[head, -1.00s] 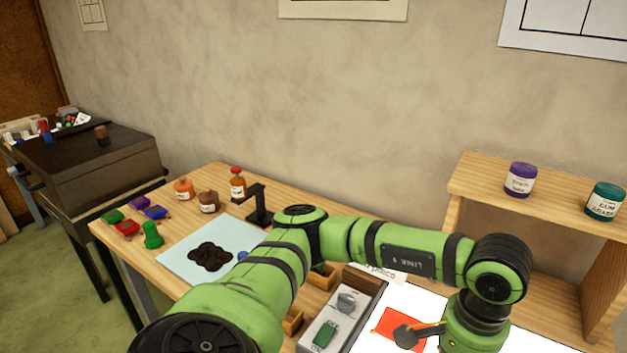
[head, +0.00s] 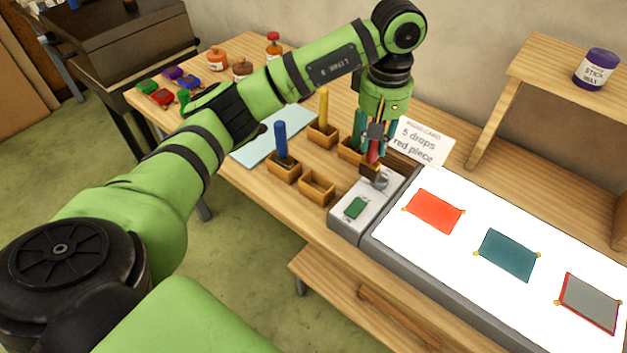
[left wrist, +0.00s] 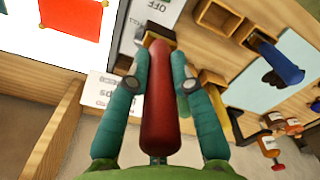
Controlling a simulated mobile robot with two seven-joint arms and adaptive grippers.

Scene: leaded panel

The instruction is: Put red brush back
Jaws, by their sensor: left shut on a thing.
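My left gripper (head: 376,137) is shut on the red brush (head: 373,154), which hangs with its brown end down above the switch box (head: 345,222). In the left wrist view the brush's red handle (left wrist: 159,100) lies between the two teal fingers (left wrist: 159,85). A small wooden holder (head: 317,188) to the left of the brush is empty. A second holder (head: 349,152) sits behind, partly hidden. The blue brush (head: 281,140) and the yellow brush (head: 323,106) stand in their own holders. My right gripper is not in view.
A lit panel (head: 398,240) bears red (head: 435,211), teal (head: 508,254) and grey (head: 590,302) pieces. A lettered card (head: 420,144) stands behind the gripper. A wooden shelf (head: 560,85) with a purple-lidded jar (head: 596,69) is at right.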

